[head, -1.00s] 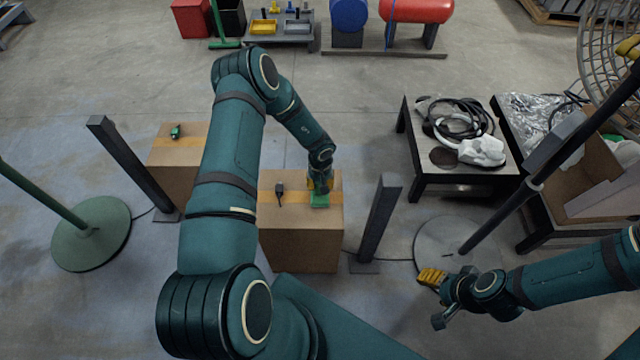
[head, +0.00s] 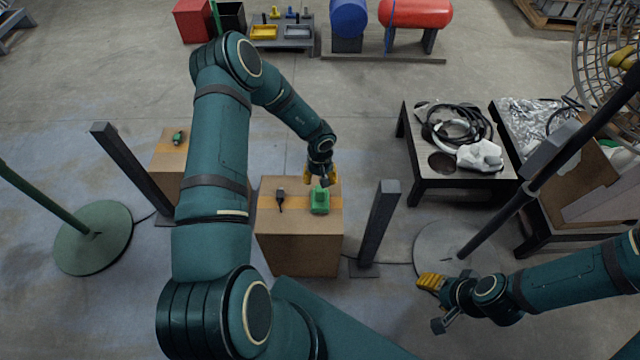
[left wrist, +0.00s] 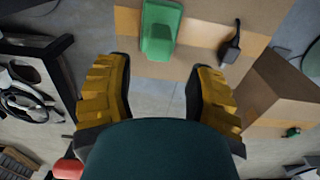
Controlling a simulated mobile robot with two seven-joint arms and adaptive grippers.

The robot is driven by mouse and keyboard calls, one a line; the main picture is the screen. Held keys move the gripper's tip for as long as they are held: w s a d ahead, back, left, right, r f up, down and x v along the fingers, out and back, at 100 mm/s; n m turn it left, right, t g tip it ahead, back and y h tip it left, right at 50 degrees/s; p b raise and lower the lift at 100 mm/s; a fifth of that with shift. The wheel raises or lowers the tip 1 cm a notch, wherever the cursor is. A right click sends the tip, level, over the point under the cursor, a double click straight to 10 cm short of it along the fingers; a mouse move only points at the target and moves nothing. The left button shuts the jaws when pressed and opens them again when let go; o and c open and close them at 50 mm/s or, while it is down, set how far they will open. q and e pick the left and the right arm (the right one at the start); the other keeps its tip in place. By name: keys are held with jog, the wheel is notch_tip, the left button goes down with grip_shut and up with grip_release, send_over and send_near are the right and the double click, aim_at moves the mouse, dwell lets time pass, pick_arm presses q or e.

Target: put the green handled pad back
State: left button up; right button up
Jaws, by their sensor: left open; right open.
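The green handled pad (head: 320,202) rests on top of the middle cardboard box (head: 300,245), near its right side. In the left wrist view the pad (left wrist: 160,32) lies beyond the fingertips, apart from them. My left gripper (head: 321,176) is open and empty, just behind the pad in the head view. Its two yellow fingers stand wide apart in the left wrist view (left wrist: 160,78). My right gripper (head: 432,281) is open and empty, low at the right, away from the boxes.
A small dark handled tool (head: 280,200) lies left of the pad on the same box. Another cardboard box (head: 165,180) with a small green item (head: 178,137) stands further left. A dark post (head: 378,225) stands right of the middle box. A black table (head: 460,185) holds cables.

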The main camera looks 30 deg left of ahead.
pick_arm(q)
notch_tip(320, 180, up, 5)
jog(key=p, duration=0.1)
jog(key=s+d+r+m+h, duration=0.2)
jog(key=s+d, duration=0.7)
jog(key=d, duration=0.2)
jog(key=s+d+r+m+t+h, duration=0.1)
jog(key=s+d+r+m+h, duration=0.1)
jog(key=s+d, duration=0.6)
jog(key=d, duration=0.3)
jog(key=shift+s+m+t, duration=0.3)
jog(key=shift+s+m, duration=0.05)
jog(key=shift+m, duration=0.05)
jog(key=shift+r, duration=0.1)
